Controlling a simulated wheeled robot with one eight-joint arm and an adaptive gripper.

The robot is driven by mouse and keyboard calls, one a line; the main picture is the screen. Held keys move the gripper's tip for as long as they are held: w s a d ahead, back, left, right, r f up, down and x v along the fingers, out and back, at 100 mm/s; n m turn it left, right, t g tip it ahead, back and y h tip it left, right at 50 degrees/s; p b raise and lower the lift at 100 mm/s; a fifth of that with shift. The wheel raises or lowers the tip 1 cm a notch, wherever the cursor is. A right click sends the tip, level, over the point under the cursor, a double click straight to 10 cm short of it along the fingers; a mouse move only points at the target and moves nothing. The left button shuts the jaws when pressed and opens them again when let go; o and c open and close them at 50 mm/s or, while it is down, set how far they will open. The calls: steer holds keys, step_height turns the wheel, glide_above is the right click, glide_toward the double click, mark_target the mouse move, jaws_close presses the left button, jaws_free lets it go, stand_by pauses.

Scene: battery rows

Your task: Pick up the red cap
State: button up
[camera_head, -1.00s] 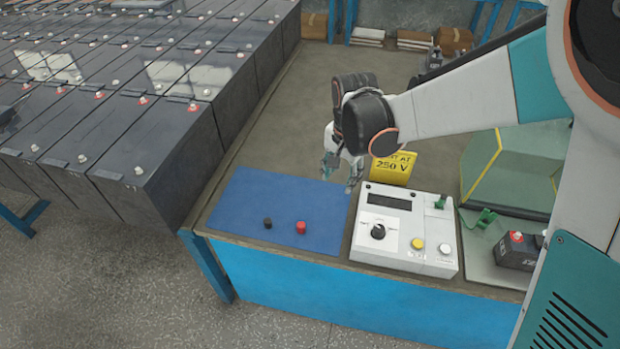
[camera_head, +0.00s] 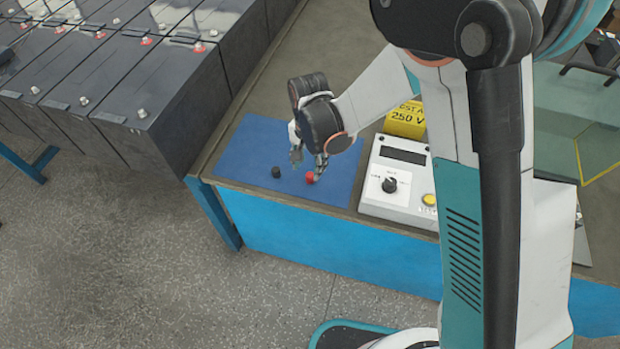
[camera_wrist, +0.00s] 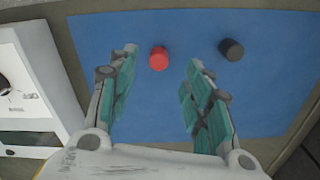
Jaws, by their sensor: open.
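The red cap (camera_head: 310,178) stands on the blue mat (camera_head: 240,152) near the front edge of the bench. It also shows in the wrist view (camera_wrist: 158,59), beyond and between the two fingertips. The black cap (camera_head: 276,172) stands on the mat to its left in the head view; in the wrist view the black cap (camera_wrist: 231,50) is on the right, outside the fingers. My gripper (camera_head: 308,165) is open just above the mat, by the red cap. In the wrist view my gripper (camera_wrist: 160,58) has its fingers apart with nothing held. Contact with the cap cannot be told.
The white tester (camera_head: 404,178) with a knob stands right of the mat, the yellow 250 V sign (camera_head: 405,120) behind it. Rows of black batteries (camera_head: 125,95) fill the left. The bench (camera_head: 255,110) behind the mat is mostly clear.

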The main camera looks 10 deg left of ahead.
mark_target(310, 174)
step_height(310, 174, down, 5)
steer(key=b, duration=0.2)
steer(key=shift+w+d+f+b, duration=0.1)
steer(key=shift+w+f+b, duration=0.1)
steer(key=shift+b, duration=0.15)
steer(key=c, duration=0.8)
